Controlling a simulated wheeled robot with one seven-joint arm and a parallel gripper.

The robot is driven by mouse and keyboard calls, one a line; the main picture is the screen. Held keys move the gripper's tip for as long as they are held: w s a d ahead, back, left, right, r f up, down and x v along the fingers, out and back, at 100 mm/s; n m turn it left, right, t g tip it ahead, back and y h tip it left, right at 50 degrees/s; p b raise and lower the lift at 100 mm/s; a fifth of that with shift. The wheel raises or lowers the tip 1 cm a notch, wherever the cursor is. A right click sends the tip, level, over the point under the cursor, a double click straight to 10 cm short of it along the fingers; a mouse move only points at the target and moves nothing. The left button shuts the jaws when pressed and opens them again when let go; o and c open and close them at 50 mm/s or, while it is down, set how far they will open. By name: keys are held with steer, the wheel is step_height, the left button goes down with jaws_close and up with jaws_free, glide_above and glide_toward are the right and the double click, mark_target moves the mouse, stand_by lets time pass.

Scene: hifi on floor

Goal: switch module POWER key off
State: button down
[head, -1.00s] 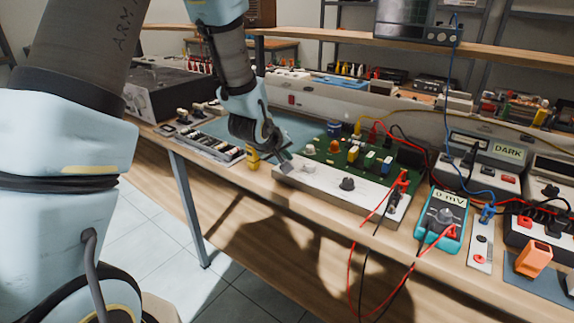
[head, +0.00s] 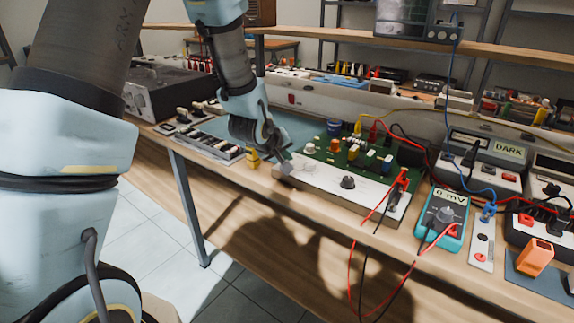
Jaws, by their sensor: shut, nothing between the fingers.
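The module (head: 330,192) is a white-fronted box with a green circuit board (head: 345,150) on top, lying on the wooden bench. A black knob (head: 347,182) stands on its white panel, and red and black leads plug in at its right end. My gripper (head: 284,165) is shut and empty at the left end of the white panel, pointing down. Its fingertips are at or just above the panel; I cannot tell whether they touch. The POWER key and its position cannot be made out; the gripper may cover that spot.
A teal meter (head: 441,218) reading "0 mV" stands right of the module, with red and black leads hanging over the bench front. A box labelled "DARK" (head: 508,150) is behind it. A yellow block (head: 253,158) sits just left of my gripper.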

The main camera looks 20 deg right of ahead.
steer(key=shift+f, duration=0.1)
stand_by(0.3)
steer(key=shift+r+p, duration=0.3)
steer(key=shift+r, duration=0.1)
steer(key=shift+r, duration=0.15)
steer(key=shift+r+p, duration=2.15)
steer(key=shift+r, duration=0.8)
steer(key=shift+a, duration=0.1)
